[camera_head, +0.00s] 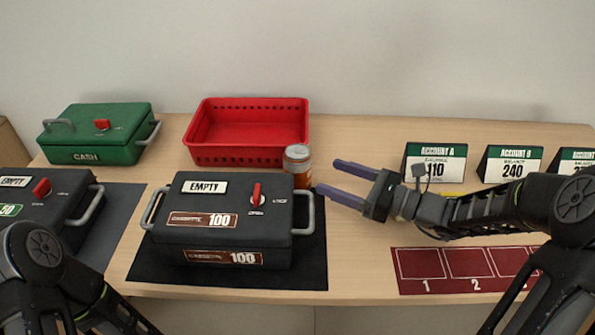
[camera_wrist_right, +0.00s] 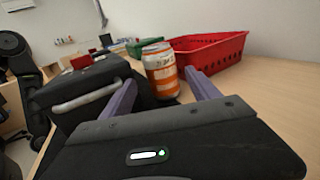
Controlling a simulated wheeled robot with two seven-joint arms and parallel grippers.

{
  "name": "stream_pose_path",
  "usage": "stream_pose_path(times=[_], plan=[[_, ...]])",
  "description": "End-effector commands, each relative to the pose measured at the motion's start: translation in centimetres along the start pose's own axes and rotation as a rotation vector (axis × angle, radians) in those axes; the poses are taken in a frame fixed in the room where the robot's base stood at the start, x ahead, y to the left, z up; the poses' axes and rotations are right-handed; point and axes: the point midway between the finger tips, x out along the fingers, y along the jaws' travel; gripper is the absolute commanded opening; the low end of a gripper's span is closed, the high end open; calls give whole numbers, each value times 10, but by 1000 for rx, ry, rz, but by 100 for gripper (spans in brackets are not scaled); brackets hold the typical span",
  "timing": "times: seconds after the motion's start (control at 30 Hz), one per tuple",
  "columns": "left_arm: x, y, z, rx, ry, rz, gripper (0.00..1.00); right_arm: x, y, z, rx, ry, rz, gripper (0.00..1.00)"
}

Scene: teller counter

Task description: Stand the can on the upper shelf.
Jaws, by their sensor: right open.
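The can (camera_head: 298,165) is orange and white with a silver top. It stands upright on the counter, behind the right end of the black cassette box and in front of the red basket. In the right wrist view the can (camera_wrist_right: 160,70) shows between and beyond the two purple fingers. My right gripper (camera_head: 339,180) is open and empty, just right of the can and pointing left toward it, apart from it. My left arm (camera_head: 50,270) shows at the lower left, but its gripper is out of view. No upper shelf shows in either view.
The black cassette box (camera_head: 235,220) marked 100 stands on a dark mat left of the can. The red basket (camera_head: 245,155) and green cash box (camera_head: 98,135) stand behind. Account signs (camera_head: 435,165) and a red numbered mat (camera_head: 465,270) lie right. Bare counter shows around my right gripper.

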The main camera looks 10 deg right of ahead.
Motion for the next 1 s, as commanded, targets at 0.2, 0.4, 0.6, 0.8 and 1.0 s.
stream_pose_path(times=[0.2, 0.4, 0.6, 0.8, 1.0], plan=[[0, 0, 0, 0, 0, 0, 68, 3, 0, 0, 0, -1, 1, 70], [3, -1, 0, 0, 0, 0, 68, 29, 1, 0, 1, -1, 4, 70], [6, -2, 0, 0, 0, 0, 68, 64, 1, 0, -1, -2, 3, 70], [6, -2, 0, 0, 0, 0, 68, 76, 0, 0, 1, 0, 0, 70], [6, -2, 0, 0, 0, 0, 68, 75, 0, 0, 0, 0, 0, 70]])
